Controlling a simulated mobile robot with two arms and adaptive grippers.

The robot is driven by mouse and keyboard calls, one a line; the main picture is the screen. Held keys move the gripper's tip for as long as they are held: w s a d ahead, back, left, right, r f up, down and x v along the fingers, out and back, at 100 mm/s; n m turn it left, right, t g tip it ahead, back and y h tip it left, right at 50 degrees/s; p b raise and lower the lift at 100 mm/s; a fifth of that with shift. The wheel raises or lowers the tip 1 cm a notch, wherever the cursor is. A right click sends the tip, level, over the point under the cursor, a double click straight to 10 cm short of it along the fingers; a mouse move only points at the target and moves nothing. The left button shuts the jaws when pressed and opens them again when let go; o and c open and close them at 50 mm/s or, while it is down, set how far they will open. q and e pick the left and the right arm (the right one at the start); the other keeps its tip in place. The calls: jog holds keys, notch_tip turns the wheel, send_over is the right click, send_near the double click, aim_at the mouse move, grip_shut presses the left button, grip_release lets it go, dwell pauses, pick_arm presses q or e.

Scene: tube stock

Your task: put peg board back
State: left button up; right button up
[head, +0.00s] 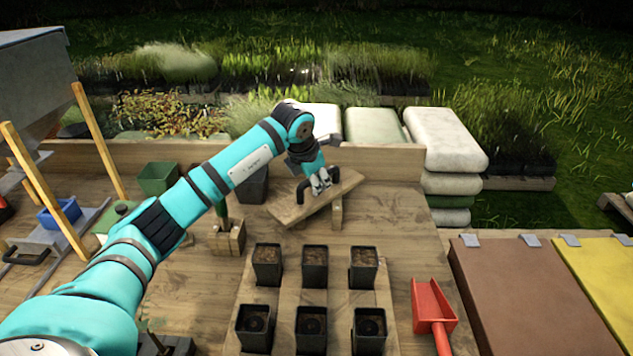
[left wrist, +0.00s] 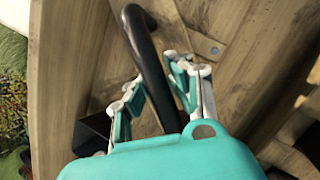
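The peg board, a flat wooden board (head: 318,203) with a black handle (left wrist: 148,50), lies at an angle near the back of the bench. A short wooden upright (head: 337,213) shows under its right part; I cannot tell if it is a peg or a support. My left gripper (head: 321,182) is over the board at the handle. In the left wrist view, the fingers of my left gripper (left wrist: 162,84) are apart on either side of the handle, with small gaps visible. The board's underside is hidden. My right gripper is not in view.
Several black pots (head: 314,266) of soil stand in front of the board. A red scoop (head: 432,303) lies to their right, and a wooden block (head: 227,238) with a green-handled tool stands left. A low back wall (head: 380,160) edges the bench. Bench right of the board is clear.

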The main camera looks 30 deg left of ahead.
pick_arm(q)
jog(key=shift+o, duration=0.4)
jog(key=shift+d+r+p, duration=0.1)
jog(key=shift+r+p, duration=0.25)
jog(key=shift+r, duration=0.05)
jog(key=b+v, duration=0.1)
jog(key=v, duration=1.1)
jog(key=shift+r+b, duration=0.15)
jog(key=shift+b, duration=0.2)
